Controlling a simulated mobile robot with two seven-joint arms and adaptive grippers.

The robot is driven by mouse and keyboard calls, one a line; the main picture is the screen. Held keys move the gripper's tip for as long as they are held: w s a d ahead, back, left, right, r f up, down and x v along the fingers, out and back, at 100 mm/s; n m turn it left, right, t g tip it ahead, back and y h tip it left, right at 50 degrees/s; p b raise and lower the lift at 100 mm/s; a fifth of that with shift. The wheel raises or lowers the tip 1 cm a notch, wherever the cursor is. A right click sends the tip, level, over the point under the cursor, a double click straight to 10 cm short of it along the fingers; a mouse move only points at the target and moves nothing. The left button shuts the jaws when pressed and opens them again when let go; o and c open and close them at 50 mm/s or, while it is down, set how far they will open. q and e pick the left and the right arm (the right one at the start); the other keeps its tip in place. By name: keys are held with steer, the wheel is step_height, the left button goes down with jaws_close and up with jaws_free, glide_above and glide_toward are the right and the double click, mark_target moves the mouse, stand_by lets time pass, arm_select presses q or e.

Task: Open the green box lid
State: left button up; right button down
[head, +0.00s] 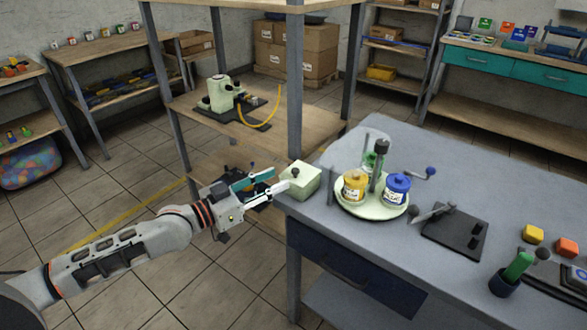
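The green box (305,186) is small and pale green and sits at the near-left corner of the grey table (330,218). A lid with a small dark knob (295,171) appears to lie shut on top of it. My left gripper (279,179) reaches in from the left, beside the box's left side at about lid height. Its two fingers are spread, with nothing seen between them. I cannot tell whether a fingertip touches the box. My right gripper is out of view.
A round pale-green tray (372,211) right of the box holds a yellow jar (354,186), a blue jar (396,189) and a green one (371,160). A black stand (455,232) is farther right. A shelf post (295,80) rises behind the box.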

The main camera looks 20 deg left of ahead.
mark_target(292, 172)
arm_select(q)
steer(key=x, duration=0.7)
steer(key=shift+w+d, duration=0.1)
steer(key=shift+d, duration=0.1)
jaws_close()
